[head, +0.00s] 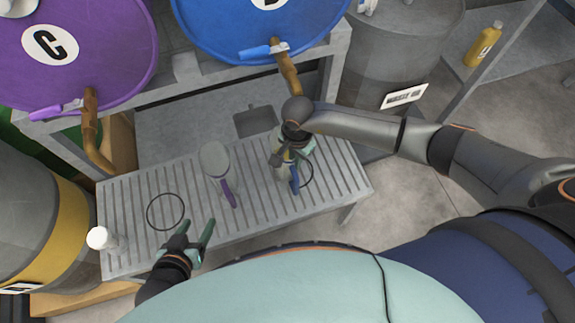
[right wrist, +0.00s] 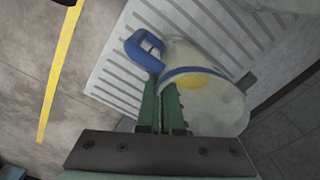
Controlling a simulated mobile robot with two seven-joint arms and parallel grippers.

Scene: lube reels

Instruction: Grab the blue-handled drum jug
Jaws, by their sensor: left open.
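The blue-handled jug (head: 294,174) is a pale, clear jug on the slatted rack, partly hidden under my right gripper (head: 288,150). In the right wrist view its blue handle (right wrist: 140,48) lies just past my right fingertips (right wrist: 162,84), and its body (right wrist: 205,105), with a blue band and a yellow patch, is beside them. The two fingers are close together at the base of the handle; whether they grip it I cannot tell. My left gripper (head: 196,234) is open and empty over the rack's front edge. A purple-handled jug (head: 216,162) stands left of the blue-handled one.
The slatted rack (head: 140,190) has an empty black ring (head: 165,211) at left. A white-capped bottle (head: 100,239) stands at its left corner. The purple drum (head: 90,75) and blue drum (head: 225,30) have taps over the rack. A yellow bottle (head: 483,45) stands far right.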

